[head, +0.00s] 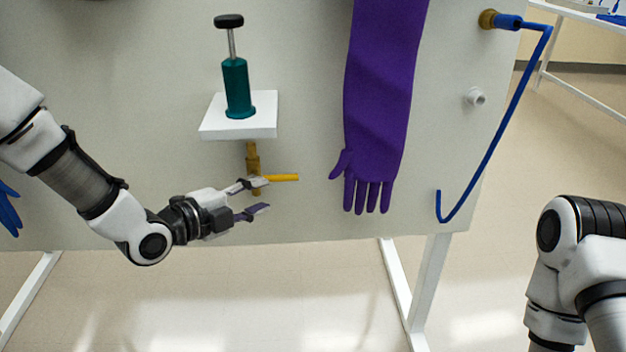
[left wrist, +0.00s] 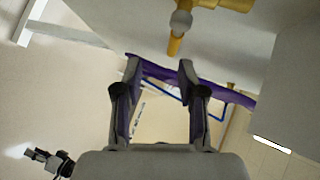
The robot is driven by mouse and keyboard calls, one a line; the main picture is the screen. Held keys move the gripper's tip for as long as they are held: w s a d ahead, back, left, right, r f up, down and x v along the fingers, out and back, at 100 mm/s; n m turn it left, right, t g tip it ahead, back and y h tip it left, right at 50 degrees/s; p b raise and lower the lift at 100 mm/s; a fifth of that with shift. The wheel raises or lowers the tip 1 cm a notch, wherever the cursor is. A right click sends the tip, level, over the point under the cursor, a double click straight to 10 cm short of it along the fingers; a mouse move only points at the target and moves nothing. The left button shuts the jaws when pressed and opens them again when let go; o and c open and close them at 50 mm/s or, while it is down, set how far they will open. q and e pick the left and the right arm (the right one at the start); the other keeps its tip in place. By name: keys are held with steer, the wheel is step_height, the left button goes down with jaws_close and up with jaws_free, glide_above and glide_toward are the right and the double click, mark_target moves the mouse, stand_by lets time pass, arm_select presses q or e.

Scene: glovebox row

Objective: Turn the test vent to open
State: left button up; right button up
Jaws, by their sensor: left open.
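The test vent is a brass valve (head: 253,157) under a white shelf on the panel. Its yellow lever (head: 284,177) points to the right, level with the panel's lower edge. In the left wrist view the lever (left wrist: 174,45) hangs down from the brass body (left wrist: 208,4), just beyond the fingertips. My left gripper (head: 261,196) is open and empty, just below and in front of the valve; its upper finger overlaps the lever's base in the head view. I cannot tell whether they touch. My right gripper is out of view.
A green hand pump (head: 237,88) stands on the white shelf (head: 262,112). A purple glove (head: 380,95) hangs right of the valve. A blue hose (head: 493,135) curves down at the panel's right side. The space below the panel is open floor between white legs (head: 402,290).

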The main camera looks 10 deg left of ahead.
mark_target(280, 179)
arm_select(q)
steer(key=x, duration=0.2)
steer(key=r+b+x, duration=0.1)
steer(key=x, duration=0.3)
steer(key=shift+w+r, duration=0.15)
steer(key=shift+w, duration=0.4)
steer(key=shift+w+d, duration=0.2)
steer(key=shift+w, duration=0.25)
jaws_close()
